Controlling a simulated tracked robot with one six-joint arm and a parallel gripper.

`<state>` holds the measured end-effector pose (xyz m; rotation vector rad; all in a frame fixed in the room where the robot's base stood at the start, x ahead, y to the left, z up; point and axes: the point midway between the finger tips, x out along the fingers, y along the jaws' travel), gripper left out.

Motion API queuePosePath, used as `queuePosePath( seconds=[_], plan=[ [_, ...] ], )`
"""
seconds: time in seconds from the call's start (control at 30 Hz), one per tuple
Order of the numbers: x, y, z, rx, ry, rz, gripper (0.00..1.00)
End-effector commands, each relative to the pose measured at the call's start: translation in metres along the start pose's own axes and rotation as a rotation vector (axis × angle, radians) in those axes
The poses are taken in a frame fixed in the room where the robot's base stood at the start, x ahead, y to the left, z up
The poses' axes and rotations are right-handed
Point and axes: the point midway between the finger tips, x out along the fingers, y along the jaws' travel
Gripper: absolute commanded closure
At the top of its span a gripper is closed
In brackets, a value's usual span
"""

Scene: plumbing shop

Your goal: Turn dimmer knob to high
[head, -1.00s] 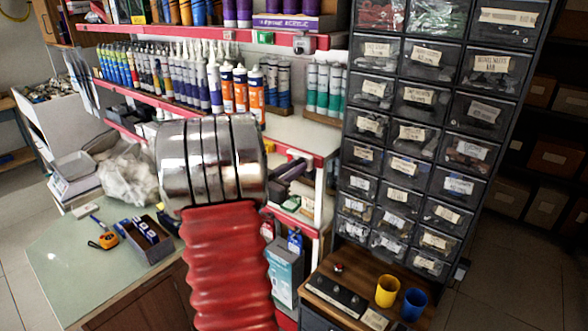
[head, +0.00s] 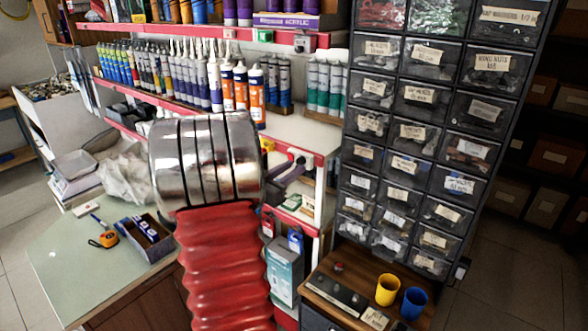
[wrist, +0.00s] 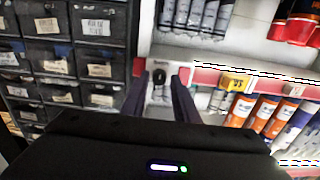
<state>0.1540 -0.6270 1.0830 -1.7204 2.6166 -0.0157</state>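In the wrist view, a small black knob (wrist: 158,77) sits on a pale plate at the end of a red shelf edge, close to the drawer cabinet. My gripper (wrist: 161,82) is open, its two dark fingers apart on either side of the knob in the picture. I see no clear contact, and the distance to the knob is hard to judge. The knob's setting is too small to read. In the head view, a small grey box (head: 302,42) is on the upper red shelf edge; I cannot tell if it bears the same knob. My arm hides part of the shelves there.
A drawer cabinet (head: 430,130) stands right of the shelves. Orange tubes (head: 241,88) and teal tubes (head: 323,86) line a shelf. A control panel (head: 338,292), a yellow cup (head: 387,290) and a blue cup (head: 412,303) stand on a wooden top. Floor is clear at far right.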

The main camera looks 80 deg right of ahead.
Motion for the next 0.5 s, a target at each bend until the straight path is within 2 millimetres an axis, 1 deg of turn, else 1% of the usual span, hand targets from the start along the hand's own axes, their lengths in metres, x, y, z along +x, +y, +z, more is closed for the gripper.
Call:
queuePosePath(
  seconds=[0.2, 0.5],
  plan=[
    [-0.037, -0.001, 0.000, 0.000, 0.000, -0.004, 0.73],
    [-0.086, -0.001, 0.001, 0.000, -0.001, -0.003, 0.73]
  ],
)
